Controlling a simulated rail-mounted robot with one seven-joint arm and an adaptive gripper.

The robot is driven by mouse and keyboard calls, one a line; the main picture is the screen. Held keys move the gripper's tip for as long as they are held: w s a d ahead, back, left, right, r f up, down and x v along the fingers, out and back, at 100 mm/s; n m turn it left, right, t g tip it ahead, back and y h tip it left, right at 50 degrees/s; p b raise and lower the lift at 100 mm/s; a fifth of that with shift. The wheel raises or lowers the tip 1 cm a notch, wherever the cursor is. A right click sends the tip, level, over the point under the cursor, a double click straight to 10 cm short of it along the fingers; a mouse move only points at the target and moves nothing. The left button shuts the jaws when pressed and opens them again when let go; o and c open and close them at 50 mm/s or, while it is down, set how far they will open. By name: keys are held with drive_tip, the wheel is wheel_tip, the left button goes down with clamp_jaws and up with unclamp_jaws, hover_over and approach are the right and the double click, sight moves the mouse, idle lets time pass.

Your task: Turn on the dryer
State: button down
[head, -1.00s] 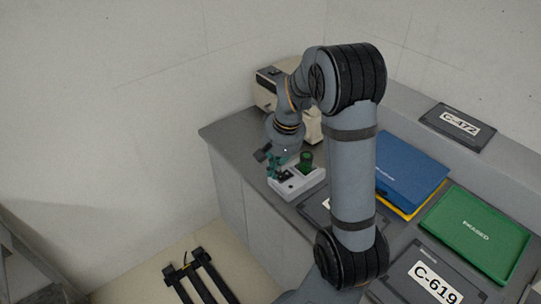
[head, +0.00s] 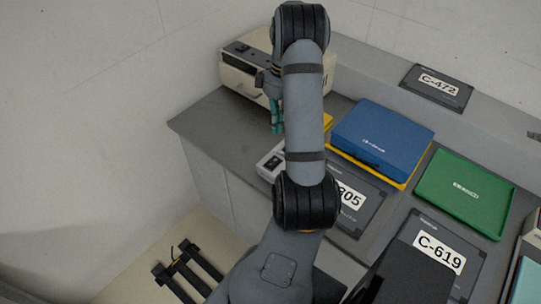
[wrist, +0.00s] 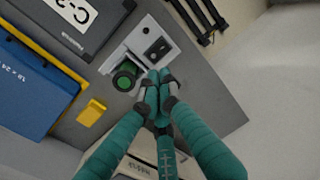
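A beige box-shaped machine (head: 245,80), which may be the dryer, stands at the back left of the counter in the head view. It has a dark panel with small controls (head: 240,50) on top. A light-grey device (head: 268,160) is nearer, partly hidden by my arm. In the wrist view this device (wrist: 172,50) shows a black switch (wrist: 157,48) and a green round part (wrist: 125,76). The switch's setting is too small to tell. My teal gripper (head: 277,128) points down between machine and device. In the wrist view its fingertips (wrist: 157,88) are together and hold nothing.
A blue case (head: 385,135) on a yellow one, a green case (head: 465,190) and dark cases labelled C-472 (head: 437,88) and C-619 (head: 435,255) lie to the right. A small yellow piece (wrist: 92,112) shows in the wrist view. The left counter end is clear.

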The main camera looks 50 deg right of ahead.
sight(271, 163)
drive_tip(key=f+p, duration=0.1)
drive_tip(key=f, duration=0.3)
drive_tip(key=a+f+p, duration=0.1)
drive_tip(key=f, duration=0.4)
drive_tip(key=f+p, duration=0.2)
drive_tip(key=f, duration=0.2)
drive_tip(key=shift+w+a+f, duration=0.2)
drive_tip(key=shift+w+a, duration=0.05)
drive_tip(key=shift+a, duration=0.1)
drive_tip(key=shift+f, duration=0.15)
drive_tip(key=shift+a+f, duration=0.1)
